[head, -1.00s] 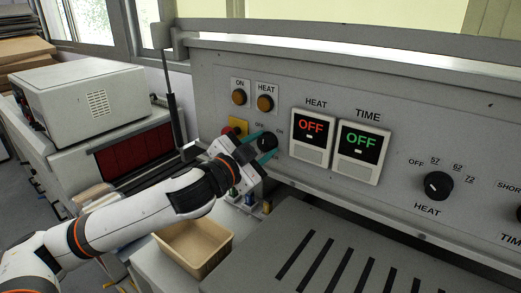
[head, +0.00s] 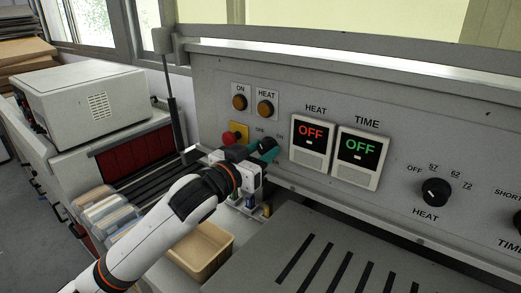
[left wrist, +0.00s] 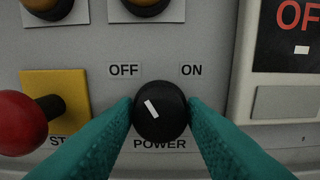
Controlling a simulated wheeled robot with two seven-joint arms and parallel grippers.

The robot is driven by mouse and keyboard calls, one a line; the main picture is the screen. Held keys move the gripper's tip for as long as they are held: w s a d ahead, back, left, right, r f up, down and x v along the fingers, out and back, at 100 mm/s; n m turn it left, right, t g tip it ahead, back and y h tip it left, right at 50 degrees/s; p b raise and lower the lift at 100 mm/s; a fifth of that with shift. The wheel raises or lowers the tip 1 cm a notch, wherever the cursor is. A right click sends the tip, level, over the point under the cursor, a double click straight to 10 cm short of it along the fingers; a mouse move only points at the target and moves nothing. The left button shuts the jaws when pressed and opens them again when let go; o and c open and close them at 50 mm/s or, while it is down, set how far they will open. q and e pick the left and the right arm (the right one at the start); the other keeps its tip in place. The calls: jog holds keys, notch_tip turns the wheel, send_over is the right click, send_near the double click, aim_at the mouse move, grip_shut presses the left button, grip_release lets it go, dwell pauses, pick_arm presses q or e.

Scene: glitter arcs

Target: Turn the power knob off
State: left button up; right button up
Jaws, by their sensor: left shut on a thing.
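The black power knob (left wrist: 160,112) is on the grey panel, between the OFF and ON labels and above the POWER label. Its white mark slants toward the upper left, on the OFF side. My left gripper (left wrist: 160,115) has teal fingers on both sides of the knob and is shut on it. In the head view the left gripper (head: 258,149) is at the panel and partly covers the power knob (head: 267,146). My right gripper is not in view.
A red stop button (left wrist: 22,122) on a yellow plate sits just left of the knob. HEAT (head: 311,131) and TIME (head: 362,147) displays, both reading OFF, are to the right. A tan bin (head: 203,250) stands below the arm.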

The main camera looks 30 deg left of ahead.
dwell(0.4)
pick_arm(q)
jog(key=o, duration=1)
jog(key=shift+w, duration=0.15)
